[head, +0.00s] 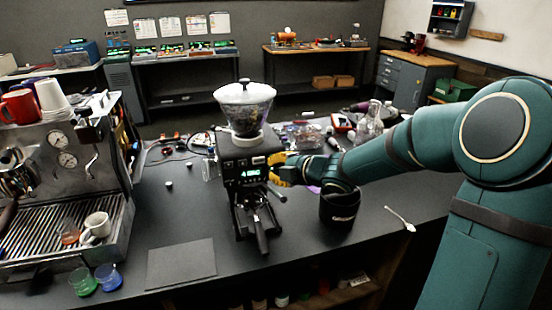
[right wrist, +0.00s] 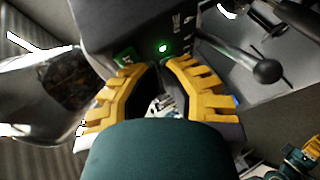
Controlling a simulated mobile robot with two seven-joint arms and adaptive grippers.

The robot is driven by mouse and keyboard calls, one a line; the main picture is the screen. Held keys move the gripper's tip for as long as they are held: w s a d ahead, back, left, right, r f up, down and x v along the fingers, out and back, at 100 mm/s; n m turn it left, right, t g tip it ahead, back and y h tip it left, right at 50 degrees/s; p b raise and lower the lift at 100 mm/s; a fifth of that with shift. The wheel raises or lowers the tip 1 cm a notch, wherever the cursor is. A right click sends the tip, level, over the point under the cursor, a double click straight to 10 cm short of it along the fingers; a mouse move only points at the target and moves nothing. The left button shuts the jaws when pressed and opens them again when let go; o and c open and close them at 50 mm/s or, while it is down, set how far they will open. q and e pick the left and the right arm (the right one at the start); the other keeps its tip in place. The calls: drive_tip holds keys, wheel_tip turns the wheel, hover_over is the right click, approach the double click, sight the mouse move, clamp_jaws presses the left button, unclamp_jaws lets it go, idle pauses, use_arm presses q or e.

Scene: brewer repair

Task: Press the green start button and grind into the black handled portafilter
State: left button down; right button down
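The black grinder (head: 238,160) stands mid-counter with a clear hopper of beans on top. Its front has a lit green display (head: 252,172). In the right wrist view a round green-lit button (right wrist: 163,47) shows just beyond the fingertips; contact cannot be told. The black handled portafilter (head: 262,238) sits under the grinder's spout, handle towards me. My right gripper (head: 278,170) is at the right side of the grinder's front; its yellow fingers (right wrist: 159,68) look closed together with nothing between. A small teal and yellow part (right wrist: 298,160), perhaps my left gripper, shows at the lower right.
An espresso machine (head: 70,150) with cups stands at the left. A black knock bin (head: 340,206) stands below my right arm. A dark mat (head: 181,263), green and blue glasses and a spoon (head: 401,219) lie on the counter. Clutter lies behind the grinder.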

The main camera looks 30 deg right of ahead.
drive_tip(key=shift+s, duration=0.15)
drive_tip(key=shift+s+a, duration=0.15)
drive_tip(key=shift+s, duration=0.45)
drive_tip(key=s, duration=0.2)
drive_tip(key=s+a+b, duration=0.1)
drive_tip(key=s, duration=0.2)
drive_tip(key=shift+a, duration=0.1)
idle(0.4)
drive_tip(key=shift+w, duration=0.1)
idle(0.5)
